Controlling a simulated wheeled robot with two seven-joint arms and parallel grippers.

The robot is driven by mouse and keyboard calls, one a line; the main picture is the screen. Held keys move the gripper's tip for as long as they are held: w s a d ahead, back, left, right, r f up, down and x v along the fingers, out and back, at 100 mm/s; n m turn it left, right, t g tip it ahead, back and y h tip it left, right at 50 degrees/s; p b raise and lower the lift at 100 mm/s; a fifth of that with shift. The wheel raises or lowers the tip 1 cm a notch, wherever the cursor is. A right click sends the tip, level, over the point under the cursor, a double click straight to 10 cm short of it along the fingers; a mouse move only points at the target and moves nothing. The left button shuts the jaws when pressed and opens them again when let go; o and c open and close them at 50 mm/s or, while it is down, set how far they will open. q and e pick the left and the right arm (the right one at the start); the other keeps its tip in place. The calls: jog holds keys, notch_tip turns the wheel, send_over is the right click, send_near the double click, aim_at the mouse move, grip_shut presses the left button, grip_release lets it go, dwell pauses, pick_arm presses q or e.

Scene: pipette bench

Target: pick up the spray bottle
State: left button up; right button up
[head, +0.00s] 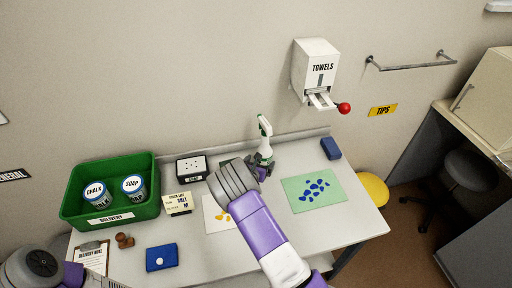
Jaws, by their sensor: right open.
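My right gripper (258,168) is open at the lower part of the bottle. My right wrist and the gripper hide some of the bottle's base, and I cannot tell whether the fingers touch it. My left arm shows at the lower left corner, but its fingers are out of view.
A green delivery bin (112,213) with chalk and soap tubs stands left. A soap box (192,168), label card (178,203), blue box (161,257) and clipboard (91,256) are on the bench. A green mat (328,179) with blue pieces and a blue block (330,148) lie right. A towel dispenser (316,66) hangs above.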

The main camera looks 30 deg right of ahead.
jog(key=shift+w+d+r, duration=0.1)
jog(key=shift+w+d, duration=0.1)
jog(key=shift+w, duration=0.1)
jog(key=shift+x, duration=1.05)
jog(key=shift+b+x, duration=0.3)
jog(key=shift+x, duration=1.95)
jog(key=shift+c, duration=0.2)
jog(key=c, duration=1.4)
jog(key=shift+d+r, duration=0.1)
jog(key=shift+c, duration=0.2)
